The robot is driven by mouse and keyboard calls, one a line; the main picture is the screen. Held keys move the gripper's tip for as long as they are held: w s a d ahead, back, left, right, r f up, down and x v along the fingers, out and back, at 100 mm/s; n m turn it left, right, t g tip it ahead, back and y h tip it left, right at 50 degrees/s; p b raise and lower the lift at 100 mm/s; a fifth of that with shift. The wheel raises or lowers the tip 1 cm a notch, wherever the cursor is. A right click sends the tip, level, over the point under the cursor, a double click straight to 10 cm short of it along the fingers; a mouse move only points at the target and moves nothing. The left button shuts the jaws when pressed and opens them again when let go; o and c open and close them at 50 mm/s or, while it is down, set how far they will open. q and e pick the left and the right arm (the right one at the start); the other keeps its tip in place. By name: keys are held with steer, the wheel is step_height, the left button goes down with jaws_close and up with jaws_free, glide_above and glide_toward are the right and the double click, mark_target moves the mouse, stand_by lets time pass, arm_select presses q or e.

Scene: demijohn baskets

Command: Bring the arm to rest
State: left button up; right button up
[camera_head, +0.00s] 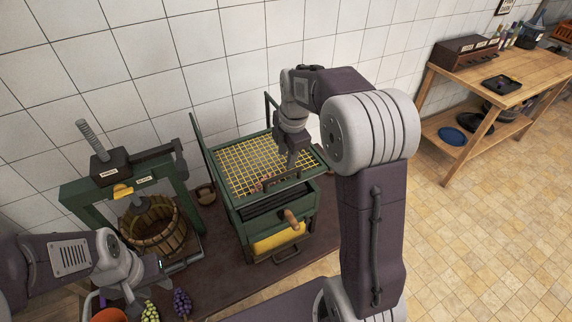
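My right arm reaches across the middle of the head view, and its gripper (291,160) points down over the yellow grid (240,165) of a green-framed machine (245,205). Its fingers are small and dark here, and I cannot tell whether they are apart or touch the grid. My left arm comes in low from the left. Its gripper (134,306) is near the bottom edge, beside the green grapes, and its fingers are partly lost against the things around it.
A green press (73,198) with a slatted wooden basket (155,232) stands at left. Green grapes (150,311), dark grapes (182,303) and an orange container (109,315) lie in front. A wooden bench (500,75) stands at right. The tiled floor (490,220) there is clear.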

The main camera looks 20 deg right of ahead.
steer(key=shift+s+r, duration=0.3)
steer(key=shift+r, duration=0.55)
steer(key=shift+w+f, duration=0.1)
steer(key=s+a+f+m+b, duration=0.2)
steer(key=s+f+m, duration=0.5)
steer(key=s+m, duration=0.2)
steer(key=s+a+f+m+g+b, duration=0.1)
steer(key=s+a+f+m, duration=0.2)
steer(key=s+f+m, duration=0.5)
steer(key=shift+s+f+m+b, duration=0.15)
steer(key=shift+s+m+b, duration=0.25)
steer(key=shift+m, duration=0.8)
